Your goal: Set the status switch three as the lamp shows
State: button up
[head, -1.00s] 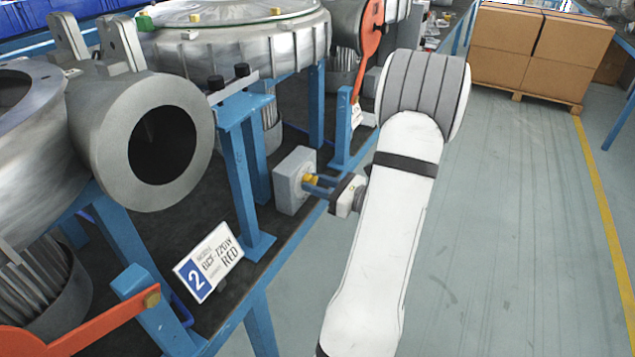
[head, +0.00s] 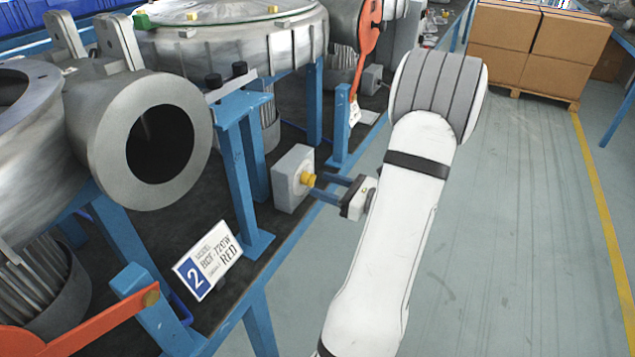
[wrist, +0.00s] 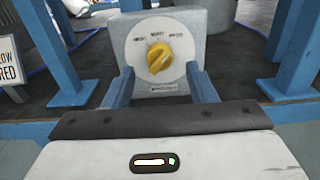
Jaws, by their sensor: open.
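The status switch is a grey box (head: 292,178) on the dark bench near its front edge. Its yellow knob (head: 307,179) faces my gripper (head: 328,189). In the wrist view the knob (wrist: 158,57) sits on a white round dial (wrist: 135,62) with small blurred labels at upper left, top and upper right. The knob's ridge looks tilted slightly off upright; which label it points to is unclear. My gripper (wrist: 161,88) is open, its blue fingers spread, empty and apart from the knob. I cannot make out a status lamp or the switch's number.
A sign (head: 207,260) with a blue 2 and the word RED stands to the left. Blue posts (head: 238,160) flank the switch. Large metal blower housings (head: 150,145) and orange-red levers (head: 367,40) are nearby. Cardboard boxes (head: 540,50) stand behind. The floor at right is clear.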

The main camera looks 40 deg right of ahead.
jog(key=v, duration=0.4)
jog(key=shift+s, duration=0.25)
dwell(0.3)
